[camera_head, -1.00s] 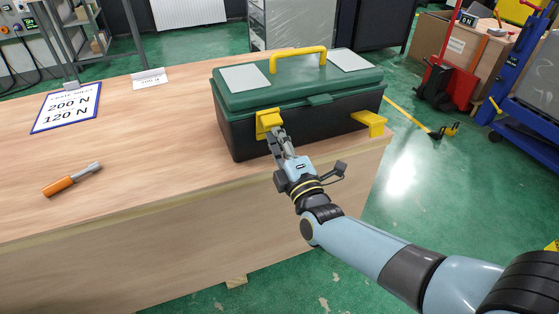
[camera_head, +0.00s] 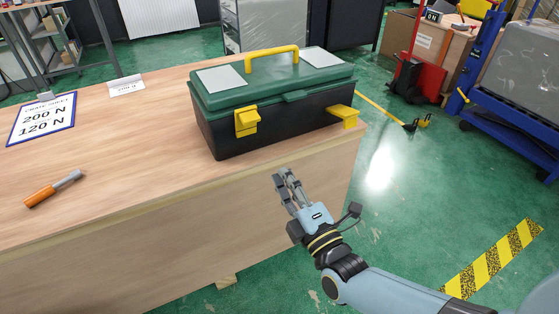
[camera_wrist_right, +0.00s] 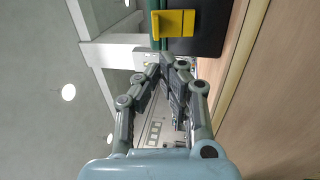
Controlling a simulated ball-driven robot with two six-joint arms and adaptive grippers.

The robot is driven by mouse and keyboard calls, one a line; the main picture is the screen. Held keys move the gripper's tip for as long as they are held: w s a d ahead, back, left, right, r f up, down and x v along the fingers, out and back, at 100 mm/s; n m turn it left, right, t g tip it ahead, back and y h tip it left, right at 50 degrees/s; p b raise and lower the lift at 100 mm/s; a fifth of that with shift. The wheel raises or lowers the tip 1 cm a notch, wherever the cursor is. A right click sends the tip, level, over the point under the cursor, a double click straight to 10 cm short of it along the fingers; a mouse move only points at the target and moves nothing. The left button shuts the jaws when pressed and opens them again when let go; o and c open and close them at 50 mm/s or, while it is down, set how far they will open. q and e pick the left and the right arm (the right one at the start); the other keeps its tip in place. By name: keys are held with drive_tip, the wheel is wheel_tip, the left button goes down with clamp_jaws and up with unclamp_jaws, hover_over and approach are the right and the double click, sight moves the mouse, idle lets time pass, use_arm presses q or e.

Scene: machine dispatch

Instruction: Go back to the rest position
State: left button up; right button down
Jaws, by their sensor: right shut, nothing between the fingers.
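My right gripper (camera_head: 285,178) is shut and empty, just off the front edge of the wooden table (camera_head: 130,160). It points toward the toolbox (camera_head: 270,110) and is apart from it. The toolbox has a green lid and a black body, stands upright on the table with its lid down, and has a yellow handle on top. Its left yellow latch (camera_head: 246,120) and right yellow latch (camera_head: 344,115) both show. In the right wrist view, the fingers (camera_wrist_right: 165,68) are together, with a yellow latch (camera_wrist_right: 173,23) beyond them. My left gripper is out of view.
A red trolley (camera_head: 415,75) and blue frame (camera_head: 470,70) stand at the right.

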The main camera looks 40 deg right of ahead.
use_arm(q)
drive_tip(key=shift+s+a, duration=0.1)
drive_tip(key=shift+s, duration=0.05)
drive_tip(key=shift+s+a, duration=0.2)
